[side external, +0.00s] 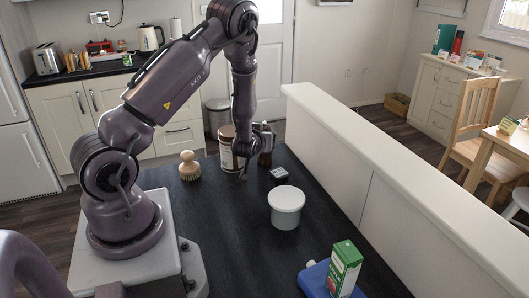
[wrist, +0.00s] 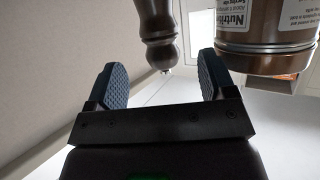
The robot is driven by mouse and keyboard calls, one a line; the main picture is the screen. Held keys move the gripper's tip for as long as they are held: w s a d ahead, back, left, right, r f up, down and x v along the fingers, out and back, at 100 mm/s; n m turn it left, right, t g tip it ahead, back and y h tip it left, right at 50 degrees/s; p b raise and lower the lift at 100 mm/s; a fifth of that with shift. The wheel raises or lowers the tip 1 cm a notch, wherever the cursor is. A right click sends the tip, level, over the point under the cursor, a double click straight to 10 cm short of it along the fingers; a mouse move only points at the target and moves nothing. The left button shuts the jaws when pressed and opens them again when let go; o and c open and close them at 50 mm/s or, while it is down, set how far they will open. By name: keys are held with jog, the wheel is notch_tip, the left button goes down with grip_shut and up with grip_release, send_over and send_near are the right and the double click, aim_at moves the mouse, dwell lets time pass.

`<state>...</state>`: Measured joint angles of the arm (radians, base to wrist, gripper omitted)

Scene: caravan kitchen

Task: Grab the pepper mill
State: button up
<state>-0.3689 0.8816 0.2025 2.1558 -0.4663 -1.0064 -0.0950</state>
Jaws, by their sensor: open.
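The pepper mill (wrist: 158,22) is dark brown turned wood with a rounded knob at one end. In the wrist view it enters from the top edge, and its knobbed end shows in the gap between my fingers. My gripper (wrist: 162,64) is open, with one dark ridged pad on each side of that gap and nothing clamped. How far the mill is from the pads is hard to judge. In the side view my gripper (side external: 262,130) is at the far end of the dark counter, beside the mill (side external: 266,157), which is partly hidden.
A brown canister with a white label (side external: 229,152) stands close to the mill; it also shows at upper right in the wrist view (wrist: 268,28). A wooden brush (side external: 190,166), small dark box (side external: 279,175), white tub (side external: 286,206) and green-white carton (side external: 344,268) share the counter (side external: 230,230).

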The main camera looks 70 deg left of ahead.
jog(key=shift+x, duration=3.5)
jog(key=shift+r, duration=0.1)
jog(key=c, duration=1.3)
jog(key=shift+c, duration=0.2)
jog(key=shift+r, duration=0.1)
